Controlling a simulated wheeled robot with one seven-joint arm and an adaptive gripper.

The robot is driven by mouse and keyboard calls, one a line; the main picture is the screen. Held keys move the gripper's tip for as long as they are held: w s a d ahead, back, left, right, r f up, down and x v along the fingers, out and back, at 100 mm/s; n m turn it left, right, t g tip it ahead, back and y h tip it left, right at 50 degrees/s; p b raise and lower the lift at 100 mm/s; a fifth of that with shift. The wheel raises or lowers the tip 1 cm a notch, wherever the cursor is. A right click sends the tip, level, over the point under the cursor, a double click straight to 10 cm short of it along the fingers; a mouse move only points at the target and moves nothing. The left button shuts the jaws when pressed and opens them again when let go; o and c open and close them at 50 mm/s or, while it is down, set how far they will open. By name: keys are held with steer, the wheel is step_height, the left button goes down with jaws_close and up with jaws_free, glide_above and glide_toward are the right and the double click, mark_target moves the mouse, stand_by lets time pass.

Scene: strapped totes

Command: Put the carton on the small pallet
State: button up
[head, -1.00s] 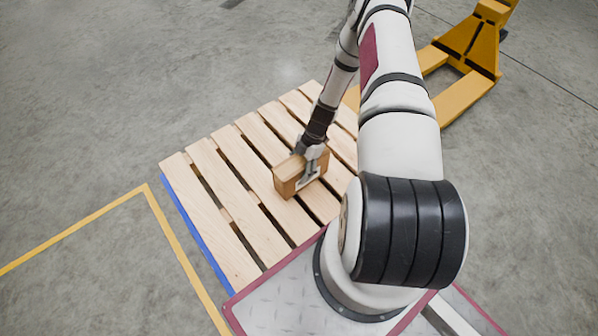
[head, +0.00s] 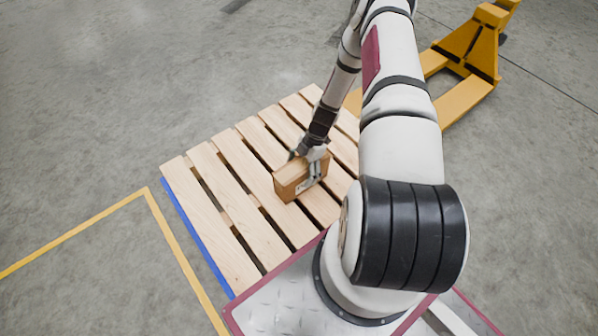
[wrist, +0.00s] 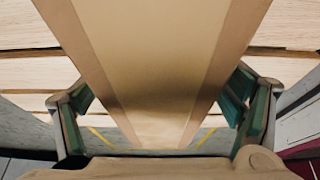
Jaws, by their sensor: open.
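The carton (head: 290,181) is a small brown box resting on the slats of the small wooden pallet (head: 217,198), near the pallet's middle. In the wrist view the carton (wrist: 150,50) fills the centre, with a lighter tape band along it. My gripper (head: 313,170) is at the carton with its fingers straddling it. In the wrist view the fingers (wrist: 157,112) stand open on both sides of the carton, with a visible gap on each side. The carton's far side is hidden in the head view.
A yellow pallet jack (head: 466,60) stands beyond the pallet at upper right. A yellow floor line (head: 165,220) runs left of the pallet, with a blue edge (head: 200,240) along the pallet's left side. The grey floor at left is clear.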

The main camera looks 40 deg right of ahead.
steer(key=p+v, duration=0.4)
steer(key=v, duration=0.7)
steer(key=shift+a, duration=0.15)
steer(key=w+a+r+m+g+h, duration=0.1)
steer(key=a+r+m, duration=0.15)
steer(key=r, duration=0.95)
steer(key=a+r+m+h, duration=0.1)
steer(key=a+r+m, duration=0.15)
steer(key=r, duration=1.05)
steer(key=s+a+r+m+h, duration=0.1)
steer(key=s+a+r, duration=0.15)
steer(key=r, duration=0.25)
steer(key=s+a+r+m, duration=0.2)
steer(key=a+r, duration=0.1)
steer(key=r, duration=0.2)
steer(key=s+a+r+m+h, duration=0.1)
steer(key=s+a+r, duration=0.2)
steer(key=r, duration=0.2)
steer(key=s+a+r+m, duration=0.2)
steer(key=s+m, duration=0.1)
steer(key=s, duration=0.4)
steer(key=s+a+r+m, duration=0.3)
steer(key=s, duration=0.4)
steer(key=s+a+r+m+t, duration=0.1)
steer(key=s+a+r+m, duration=0.2)
steer(key=s, duration=0.4)
steer(key=shift+s+h, duration=0.3)
steer(key=shift+s, duration=0.05)
steer(key=shift+r, duration=0.1)
